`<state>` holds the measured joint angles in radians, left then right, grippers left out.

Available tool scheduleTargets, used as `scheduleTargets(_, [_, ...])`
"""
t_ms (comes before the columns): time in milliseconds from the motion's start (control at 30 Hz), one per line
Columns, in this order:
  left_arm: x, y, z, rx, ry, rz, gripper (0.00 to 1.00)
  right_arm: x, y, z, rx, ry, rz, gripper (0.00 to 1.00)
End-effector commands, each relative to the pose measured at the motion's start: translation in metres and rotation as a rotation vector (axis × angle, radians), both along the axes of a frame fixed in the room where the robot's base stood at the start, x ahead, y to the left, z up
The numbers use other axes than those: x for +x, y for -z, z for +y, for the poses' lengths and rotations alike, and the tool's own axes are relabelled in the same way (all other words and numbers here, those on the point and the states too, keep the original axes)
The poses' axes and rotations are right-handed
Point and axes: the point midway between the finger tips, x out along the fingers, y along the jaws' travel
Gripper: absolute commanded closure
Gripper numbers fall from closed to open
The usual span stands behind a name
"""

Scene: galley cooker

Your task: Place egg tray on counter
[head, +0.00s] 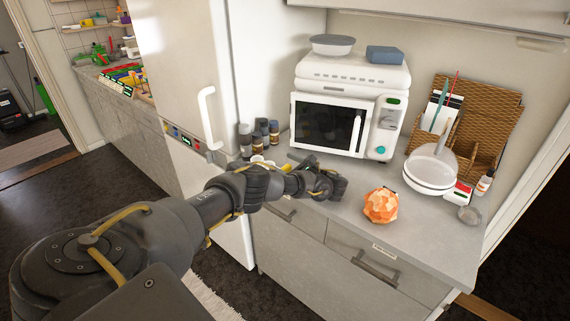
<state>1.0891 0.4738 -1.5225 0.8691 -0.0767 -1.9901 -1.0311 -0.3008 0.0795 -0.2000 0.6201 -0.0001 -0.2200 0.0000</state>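My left arm reaches from the lower left to the counter (420,228). My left gripper (328,184) is over the counter in front of the microwave, and its fingers are too dark and small to tell whether they are open or shut. A small white and yellow thing (258,160) shows partly behind my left wrist at the counter's left end; I cannot tell whether it is the egg tray. No egg tray can be clearly made out. My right gripper is not in view.
A white microwave (326,124) stands at the back, with several dark jars (260,133) to its left. An orange and white faceted ball (381,205) lies right of my gripper. White pans (431,172) and a wicker rack (484,112) stand at the right. The front right counter is clear.

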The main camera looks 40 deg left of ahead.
Motion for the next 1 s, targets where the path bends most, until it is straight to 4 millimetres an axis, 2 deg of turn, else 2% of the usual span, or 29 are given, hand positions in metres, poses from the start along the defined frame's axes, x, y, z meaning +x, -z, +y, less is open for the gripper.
scheduleTargets(33, [-0.002,0.005,0.0,0.004,0.002,0.011,0.22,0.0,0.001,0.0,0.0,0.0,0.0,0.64])
scheduleTargets(267, [-0.002,0.005,0.0,0.004,0.003,0.012,0.22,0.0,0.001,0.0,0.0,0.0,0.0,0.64])
scheduleTargets(400, [-0.002,-0.009,0.0,0.005,0.003,0.011,0.22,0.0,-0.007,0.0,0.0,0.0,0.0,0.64])
scheduleTargets(700, [0.0,-0.014,-0.053,0.002,0.002,0.009,0.22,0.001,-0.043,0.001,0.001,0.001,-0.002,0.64])
scheduleTargets(833, [0.001,-0.011,-0.068,-0.001,-0.001,0.006,0.22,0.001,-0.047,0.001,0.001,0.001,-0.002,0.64])
scheduleTargets(1000, [0.001,-0.01,-0.075,0.0,-0.001,0.005,0.22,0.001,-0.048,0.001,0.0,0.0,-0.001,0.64])
